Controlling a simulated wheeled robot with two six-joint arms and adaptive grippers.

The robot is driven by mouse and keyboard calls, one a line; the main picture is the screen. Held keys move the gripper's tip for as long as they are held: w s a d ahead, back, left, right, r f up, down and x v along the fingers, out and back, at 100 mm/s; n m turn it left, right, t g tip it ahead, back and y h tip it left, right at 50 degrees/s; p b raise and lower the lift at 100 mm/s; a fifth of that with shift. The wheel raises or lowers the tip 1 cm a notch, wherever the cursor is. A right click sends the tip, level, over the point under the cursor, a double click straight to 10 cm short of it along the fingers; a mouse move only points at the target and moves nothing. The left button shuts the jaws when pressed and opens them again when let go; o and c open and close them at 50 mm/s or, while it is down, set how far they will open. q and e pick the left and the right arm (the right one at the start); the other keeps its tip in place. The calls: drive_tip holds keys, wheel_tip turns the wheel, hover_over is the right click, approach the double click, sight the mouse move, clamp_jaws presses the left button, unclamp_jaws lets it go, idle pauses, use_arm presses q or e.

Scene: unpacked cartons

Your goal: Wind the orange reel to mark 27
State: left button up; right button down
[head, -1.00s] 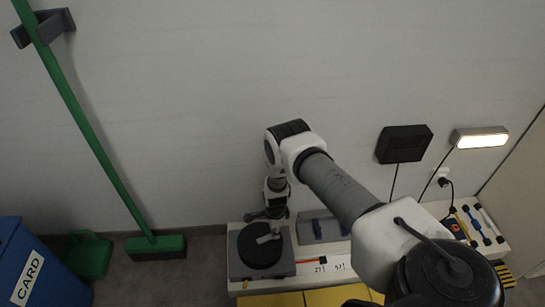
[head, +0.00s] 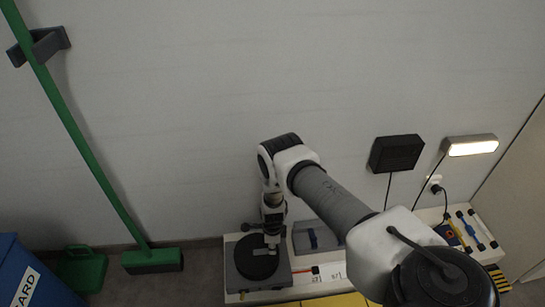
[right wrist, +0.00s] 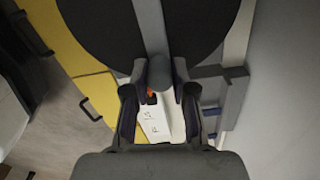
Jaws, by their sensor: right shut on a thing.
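The reel (head: 250,263) shows as a round black disc on a grey base at the left end of the white bench. A grey crank arm (right wrist: 149,22) crosses the disc to a knob (right wrist: 160,72). My right gripper (head: 271,235) is over the disc's back edge, shut on the crank knob; its fingers flank the knob in the right wrist view (right wrist: 159,98). An orange strip (head: 313,270) runs out right of the base beside a white scale (head: 336,275); its numbers are too small to read now. My left gripper is out of view.
A grey tray with a blue item (head: 313,238) stands behind the scale. Yellow drawer fronts (head: 335,300) are below the bench front. A black box (head: 396,153) and a lit lamp (head: 470,145) are on the wall. A blue bin (head: 30,275) and green broom (head: 150,260) stand left.

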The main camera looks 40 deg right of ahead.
drive_tip(key=c, duration=0.9)
unclamp_jaws()
drive_tip(key=shift+c, duration=0.2)
wheel_tip(320, 180, up, 12)
